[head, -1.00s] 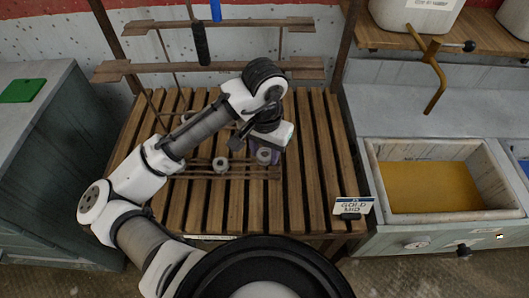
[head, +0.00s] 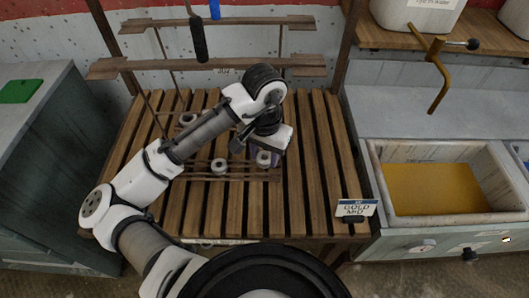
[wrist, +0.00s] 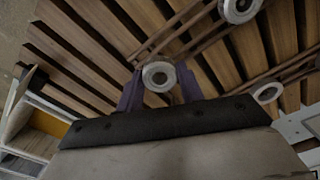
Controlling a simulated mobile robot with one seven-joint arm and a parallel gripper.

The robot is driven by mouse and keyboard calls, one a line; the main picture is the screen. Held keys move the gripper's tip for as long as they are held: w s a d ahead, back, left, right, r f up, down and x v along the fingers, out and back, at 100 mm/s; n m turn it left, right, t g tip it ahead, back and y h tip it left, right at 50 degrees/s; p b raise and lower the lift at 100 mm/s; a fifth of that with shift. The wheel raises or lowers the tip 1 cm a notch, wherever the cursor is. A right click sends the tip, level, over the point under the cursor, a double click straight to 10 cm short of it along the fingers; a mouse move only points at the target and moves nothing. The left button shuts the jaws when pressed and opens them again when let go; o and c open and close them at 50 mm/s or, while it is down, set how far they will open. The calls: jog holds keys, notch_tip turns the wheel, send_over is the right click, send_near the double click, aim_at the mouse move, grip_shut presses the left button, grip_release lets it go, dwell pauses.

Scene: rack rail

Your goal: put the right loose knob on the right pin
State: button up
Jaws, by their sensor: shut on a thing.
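My gripper (wrist: 159,88) shows as two purple fingers in the wrist view, on either side of a pale grey round knob (wrist: 158,76) with a dark centre. It is shut on this knob. The same knob shows in the head view (head: 263,158), at the right end of the low brown rails (head: 240,176). I cannot tell whether it touches the rails. A second knob (head: 219,166) stands to its left and shows at the top of the wrist view (wrist: 240,8). A third round piece (head: 188,119) is farther back left. I cannot make out the pins.
The slatted wooden table (head: 310,190) is clear on its right side. A lettered sign (head: 357,208) stands at its front right. A rack board (head: 130,67) crosses behind.

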jog(key=shift+f, duration=0.15)
jog(key=shift+f+b, duration=1.05)
jog(key=shift+f, duration=0.35)
jog(key=o, duration=1.1)
jog(key=shift+c, duration=0.2)
jog(key=shift+r, duration=0.1)
notch_tip(320, 180, up, 12)
